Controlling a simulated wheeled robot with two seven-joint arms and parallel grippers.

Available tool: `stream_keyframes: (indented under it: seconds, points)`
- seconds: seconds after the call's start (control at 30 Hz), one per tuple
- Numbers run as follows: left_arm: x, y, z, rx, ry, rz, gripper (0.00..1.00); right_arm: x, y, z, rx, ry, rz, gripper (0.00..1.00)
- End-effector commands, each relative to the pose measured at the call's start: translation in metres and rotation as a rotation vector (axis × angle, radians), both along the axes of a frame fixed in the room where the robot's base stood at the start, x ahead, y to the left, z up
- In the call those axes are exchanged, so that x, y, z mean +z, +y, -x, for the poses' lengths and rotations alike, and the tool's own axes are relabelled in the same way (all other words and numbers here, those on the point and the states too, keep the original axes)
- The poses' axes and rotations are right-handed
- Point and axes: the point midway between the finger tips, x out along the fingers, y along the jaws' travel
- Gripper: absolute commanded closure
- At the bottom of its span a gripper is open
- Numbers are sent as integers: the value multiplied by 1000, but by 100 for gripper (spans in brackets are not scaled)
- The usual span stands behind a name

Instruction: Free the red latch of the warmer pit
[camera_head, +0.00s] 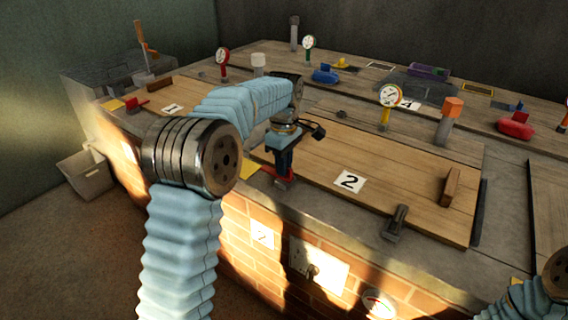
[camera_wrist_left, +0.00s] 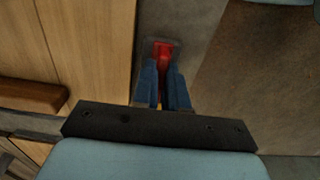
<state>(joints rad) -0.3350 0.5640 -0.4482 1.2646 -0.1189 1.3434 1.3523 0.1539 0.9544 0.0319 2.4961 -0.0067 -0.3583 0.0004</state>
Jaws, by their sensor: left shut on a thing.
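The red latch (camera_head: 283,184) sits at the front left corner of the wooden lid marked 2 (camera_head: 385,185), on the grey counter edge. In the left wrist view the red latch (camera_wrist_left: 163,52) shows between and just beyond the blue fingertips. My left gripper (camera_head: 283,166) points down over it; in the wrist view its fingers (camera_wrist_left: 163,78) are close together, shut on the latch. The fingers hide part of the latch, so I cannot tell its exact turn. My right gripper is out of view.
The lid has a wooden handle (camera_head: 451,187) on its right side. A dark grey clamp (camera_head: 396,223) stands at its front edge. Gauges, an orange-topped post (camera_head: 449,118) and a red object (camera_head: 515,126) stand behind. A lid marked 1 (camera_head: 160,103) lies at the left.

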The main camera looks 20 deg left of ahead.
Motion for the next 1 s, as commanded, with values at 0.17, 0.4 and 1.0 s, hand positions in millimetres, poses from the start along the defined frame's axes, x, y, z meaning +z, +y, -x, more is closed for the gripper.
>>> stream_keyframes:
  seconds: [0.17,0.4,1.0]
  points:
    - [1,1,-1,3,-4,-1,68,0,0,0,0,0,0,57]
    - [0,0,0,1,-2,-1,62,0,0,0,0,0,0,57]
    - [103,1,-2,2,-7,-1,62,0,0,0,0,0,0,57]
